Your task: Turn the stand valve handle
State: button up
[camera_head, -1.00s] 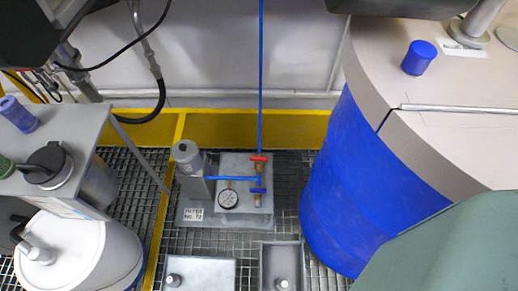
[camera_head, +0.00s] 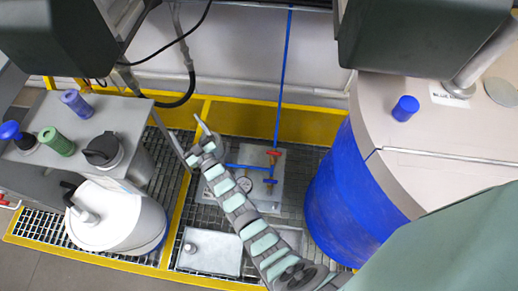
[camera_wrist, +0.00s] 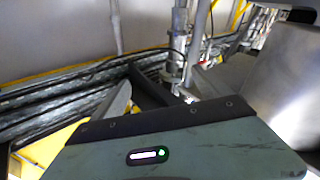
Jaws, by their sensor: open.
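In the head view, a thin blue pipe runs down to a grey stand plate (camera_head: 296,190) on the floor grating. On it are a small red valve handle (camera_head: 273,153) and a blue handle (camera_head: 269,181) lower down. I cannot tell which one the task means. My gripper (camera_head: 204,130) is at the end of my segmented arm, up and left of both handles and apart from them. It is open, with nothing seen between its fingers. Neither handle can be made out in the wrist view.
A large blue drum (camera_head: 335,195) stands close to the right of the stand. A grey bench with knobs (camera_head: 95,115) and a white drum (camera_head: 115,215) are at left. A yellow rail (camera_head: 235,119) runs behind. A light grey box (camera_head: 210,251) sits in front.

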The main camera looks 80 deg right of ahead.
jog(key=s+d+f+m+g+y+p, duration=0.15)
jog(key=s+d+f+m+g, duration=0.35)
jog(key=d+f, duration=0.55)
jog(key=m+g+y+p, duration=0.2)
jog(key=m+g+y, duration=0.55)
jog(key=y, duration=0.55)
send_over(274, 153)
notch_tip(274, 153, down, 4)
jog(key=shift+n, duration=0.45)
notch_tip(274, 153, down, 11)
jog(key=b, duration=1.1)
jog(key=shift+r+b, duration=0.1)
jog(key=shift+b, duration=0.3)
jog(key=shift+c, duration=0.4)
jog(key=shift+a, duration=0.1)
jog(key=c, duration=1.3)
